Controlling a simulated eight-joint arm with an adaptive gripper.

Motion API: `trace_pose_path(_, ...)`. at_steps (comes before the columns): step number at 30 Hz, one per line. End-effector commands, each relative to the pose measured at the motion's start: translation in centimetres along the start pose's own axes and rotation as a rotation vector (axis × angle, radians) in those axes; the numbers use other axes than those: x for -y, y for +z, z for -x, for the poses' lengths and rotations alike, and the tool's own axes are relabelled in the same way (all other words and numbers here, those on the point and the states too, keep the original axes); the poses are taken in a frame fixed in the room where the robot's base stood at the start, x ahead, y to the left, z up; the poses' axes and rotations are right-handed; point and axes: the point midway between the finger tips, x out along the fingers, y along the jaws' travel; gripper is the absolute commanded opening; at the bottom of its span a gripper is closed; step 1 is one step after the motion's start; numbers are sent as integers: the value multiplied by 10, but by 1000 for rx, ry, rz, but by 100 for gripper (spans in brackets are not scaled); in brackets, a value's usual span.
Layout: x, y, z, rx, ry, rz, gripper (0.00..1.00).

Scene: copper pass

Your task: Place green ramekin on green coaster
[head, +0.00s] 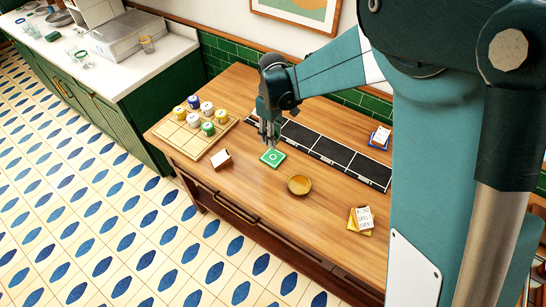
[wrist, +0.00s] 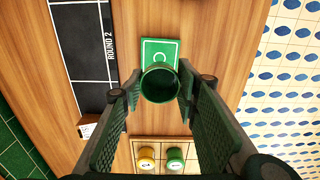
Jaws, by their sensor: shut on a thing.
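The green coaster (head: 273,157) is a flat square with a pale ring, lying on the wooden table. It also shows in the wrist view (wrist: 160,48), partly covered by the green ramekin (wrist: 160,84). The ramekin is round and dark green, and sits between my two fingers. My gripper (head: 268,138) is shut on it, pointing down just behind and left of the coaster in the head view. In the head view the fingers mostly hide the ramekin. I cannot tell whether it touches the coaster.
A wooden tray (head: 172,130) with several coloured jars stands at left. A black strip mat (head: 335,152) runs behind the coaster.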

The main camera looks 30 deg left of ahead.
Motion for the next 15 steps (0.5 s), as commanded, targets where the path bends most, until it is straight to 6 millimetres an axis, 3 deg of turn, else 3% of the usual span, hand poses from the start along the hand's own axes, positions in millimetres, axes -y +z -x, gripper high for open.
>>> trace_pose_path(9,0,0,-2,0,0,0,18)
trace_pose_path(15,-1,0,-18,0,0,0,18)
